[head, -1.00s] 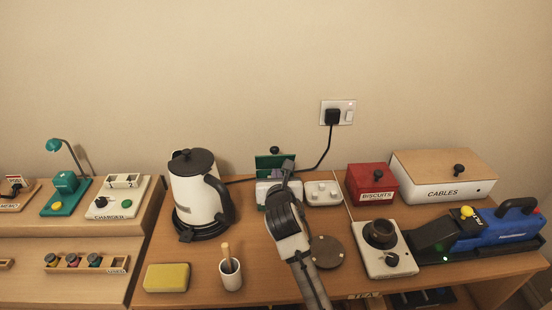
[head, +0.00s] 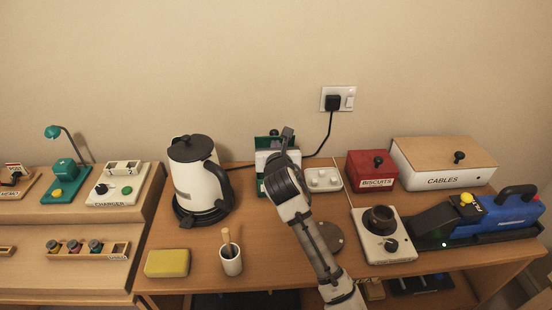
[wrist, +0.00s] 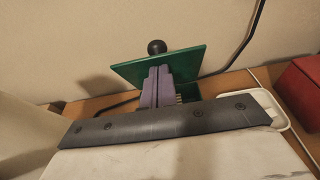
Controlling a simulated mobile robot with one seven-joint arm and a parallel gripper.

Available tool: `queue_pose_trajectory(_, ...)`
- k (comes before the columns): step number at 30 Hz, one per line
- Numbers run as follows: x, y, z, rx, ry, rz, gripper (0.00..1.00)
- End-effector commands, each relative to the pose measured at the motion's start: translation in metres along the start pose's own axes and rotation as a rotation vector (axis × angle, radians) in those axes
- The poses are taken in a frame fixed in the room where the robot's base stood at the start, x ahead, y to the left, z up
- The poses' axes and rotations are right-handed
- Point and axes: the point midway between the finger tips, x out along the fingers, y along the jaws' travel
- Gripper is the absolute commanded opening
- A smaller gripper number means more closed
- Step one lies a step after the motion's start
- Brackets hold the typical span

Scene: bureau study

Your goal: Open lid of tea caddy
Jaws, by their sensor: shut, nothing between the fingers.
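The tea caddy is a green box at the back of the desk, mostly hidden behind my arm; a strip of its body (head: 260,187) shows in the head view. Its flat green lid (wrist: 188,68) has a round black knob (wrist: 156,47). The lid stands raised and tilted, with the knob at its far upper side. The lid's edge also shows in the head view (head: 263,143). My gripper (wrist: 159,70) is shut and empty, its purple-grey fingers close against the near side of the lid. I cannot tell whether they touch it.
The white kettle (head: 193,178) stands left of the caddy. A black cable (head: 325,142) runs down behind from the wall socket (head: 347,101). A round brown disc (head: 329,237) lies beside my forearm.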

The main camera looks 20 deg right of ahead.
Motion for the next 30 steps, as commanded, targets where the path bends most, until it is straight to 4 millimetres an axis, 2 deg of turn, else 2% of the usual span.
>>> queue_pose_trajectory(5, 0.009, 0.0, 0.019, -0.005, 0.074, 0.0, 0.0)
queue_pose_trajectory(12, 0.021, 0.0, 0.019, -0.001, 0.114, -0.001, 0.0)
queue_pose_trajectory(30, 0.023, 0.003, 0.021, 0.0, 0.114, 0.001, 0.0)
